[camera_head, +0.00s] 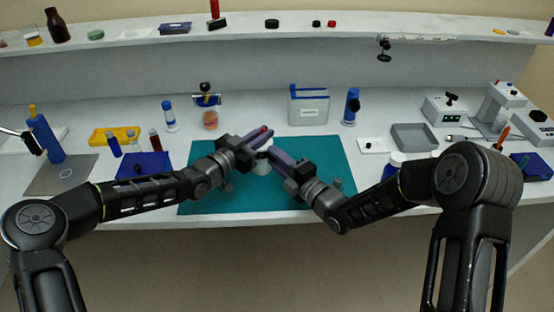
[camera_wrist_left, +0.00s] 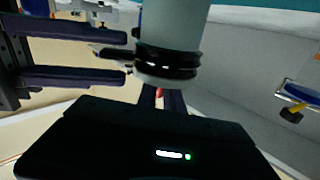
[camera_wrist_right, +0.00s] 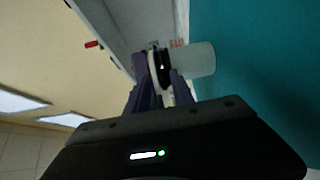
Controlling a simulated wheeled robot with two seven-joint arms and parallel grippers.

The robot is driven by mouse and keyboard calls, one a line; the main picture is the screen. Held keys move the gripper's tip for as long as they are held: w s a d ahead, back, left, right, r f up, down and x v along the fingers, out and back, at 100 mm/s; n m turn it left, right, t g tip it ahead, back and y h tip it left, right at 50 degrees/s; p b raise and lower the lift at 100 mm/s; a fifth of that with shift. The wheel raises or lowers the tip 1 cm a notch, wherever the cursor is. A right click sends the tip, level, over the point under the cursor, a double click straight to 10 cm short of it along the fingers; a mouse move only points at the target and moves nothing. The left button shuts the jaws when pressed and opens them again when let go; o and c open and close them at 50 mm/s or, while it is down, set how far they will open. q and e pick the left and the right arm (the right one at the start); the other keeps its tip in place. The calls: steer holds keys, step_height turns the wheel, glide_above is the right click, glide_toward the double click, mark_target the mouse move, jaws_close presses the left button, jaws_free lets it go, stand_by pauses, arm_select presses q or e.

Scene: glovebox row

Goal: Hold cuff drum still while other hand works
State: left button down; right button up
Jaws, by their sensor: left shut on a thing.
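The cuff drum (camera_head: 262,169) is a pale cylinder standing on the teal mat (camera_head: 215,195), partly hidden by my grippers. In the left wrist view the drum (camera_wrist_left: 172,30) shows black rings near one end. My left gripper (camera_head: 266,132) is just above and behind the drum. Its fingers are close together on a thin red thing (camera_wrist_left: 160,92), mostly hidden. My right gripper (camera_head: 268,153) is at the drum's right side, fingers apart, one near the black rings and one along the pale body. In the right wrist view the drum (camera_wrist_right: 200,60) is just beyond these fingers; contact is unclear.
A blue mat with small bottles (camera_head: 146,165) lies left of the teal mat. A grey tray (camera_head: 413,137) and instruments stand at the right. A lidded box (camera_head: 308,106) stands behind. A shelf (camera_head: 340,34) runs along the back. The teal mat's front is clear.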

steer(key=v, duration=1.2)
arm_select(q)
steer(key=c, duration=0.8)
jaws_free()
steer(key=shift+o, duration=0.4)
steer(key=o, duration=0.5)
